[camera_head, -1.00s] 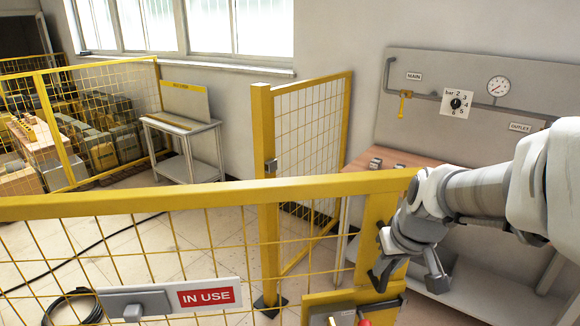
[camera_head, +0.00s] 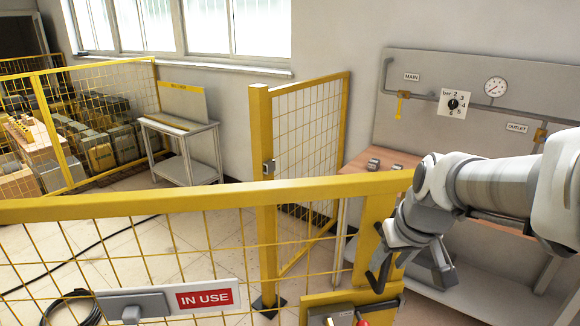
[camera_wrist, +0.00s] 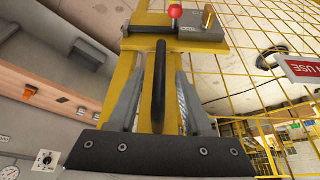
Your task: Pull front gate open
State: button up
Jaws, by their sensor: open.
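The front gate (camera_head: 130,203) is a yellow frame with wire mesh across the foreground, bearing an "IN USE" sign (camera_head: 205,298). A latch box (camera_head: 340,315) with a red knob sits low at its right end; in the wrist view the red knob (camera_wrist: 175,11) is at the top. A black bar handle (camera_wrist: 160,85) is on the gate's yellow upright. My gripper (camera_head: 410,278) is at the gate's right end. In the wrist view its open jaws (camera_wrist: 158,100) lie on either side of the handle; contact is not clear.
A yellow post (camera_head: 265,200) and mesh panel (camera_head: 315,140) stand behind the gate. A wooden-topped bench (camera_head: 375,178) and gauge panel (camera_head: 470,70) are at the right. A small table (camera_head: 180,130) stands at the back. Open floor lies beyond the gate, with a black cable.

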jog(key=p+v, duration=0.1)
jog(key=v, duration=1.3)
jog(key=shift+r, duration=0.15)
jog(key=shift+s, duration=0.15)
